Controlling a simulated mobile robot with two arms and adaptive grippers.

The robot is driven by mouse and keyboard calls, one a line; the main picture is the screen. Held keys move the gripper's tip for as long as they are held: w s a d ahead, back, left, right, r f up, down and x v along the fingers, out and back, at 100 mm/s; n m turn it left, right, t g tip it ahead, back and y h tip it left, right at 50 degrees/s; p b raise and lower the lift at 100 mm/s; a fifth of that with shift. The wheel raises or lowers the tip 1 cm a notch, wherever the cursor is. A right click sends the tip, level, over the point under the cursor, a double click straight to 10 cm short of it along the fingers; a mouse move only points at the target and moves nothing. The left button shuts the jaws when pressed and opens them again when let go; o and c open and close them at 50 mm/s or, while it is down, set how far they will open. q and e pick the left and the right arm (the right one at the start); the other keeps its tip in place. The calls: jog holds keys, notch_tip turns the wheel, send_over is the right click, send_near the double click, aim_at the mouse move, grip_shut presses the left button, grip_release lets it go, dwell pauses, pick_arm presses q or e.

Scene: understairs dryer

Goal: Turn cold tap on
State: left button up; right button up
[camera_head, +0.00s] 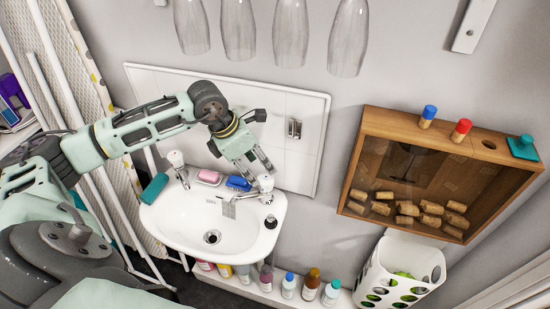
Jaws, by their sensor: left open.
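A small white basin (182,222) hangs on the wall with two chrome taps at its back edge. The left tap (178,165) has a pale handle and stands clear of my arm. The right tap (266,188) has a pale round top and stands at the basin's back right corner. I cannot tell the hot or cold marking on either. My left gripper (259,171) reaches down from the left, its fingers apart and empty, just above and behind the right tap. I cannot tell whether a finger touches it. My right gripper is not in view.
A pink soap bar (209,177) and a blue item (238,184) lie between the taps. A teal item (154,188) lies on the left rim. Several bottles (289,284) stand below. A wooden cork box (374,120) and white basket (425,262) are right. Glasses (290,33) hang above.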

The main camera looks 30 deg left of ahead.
aim_at(263, 178)
pick_arm(q)
jog(key=shift+s+d+f+p, duration=0.2)
jog(key=shift+s+f+p, duration=0.05)
jog(key=shift+f, duration=0.2)
jog(key=shift+s+d+f+p, duration=0.15)
jog(key=shift+s+f+p, duration=0.1)
jog(key=shift+f, duration=0.2)
jog(key=x, duration=0.2)
jog(key=p+x, duration=0.1)
jog(key=x, duration=0.2)
jog(key=shift+w+a, duration=0.1)
jog(key=shift+w, duration=0.25)
jog(key=shift+s, duration=0.1)
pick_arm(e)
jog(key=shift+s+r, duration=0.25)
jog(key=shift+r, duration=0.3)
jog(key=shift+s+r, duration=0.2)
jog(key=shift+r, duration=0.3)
pick_arm(q)
jog(key=shift+c, duration=0.3)
jog(key=c, duration=1)
jog(key=shift+c, duration=0.2)
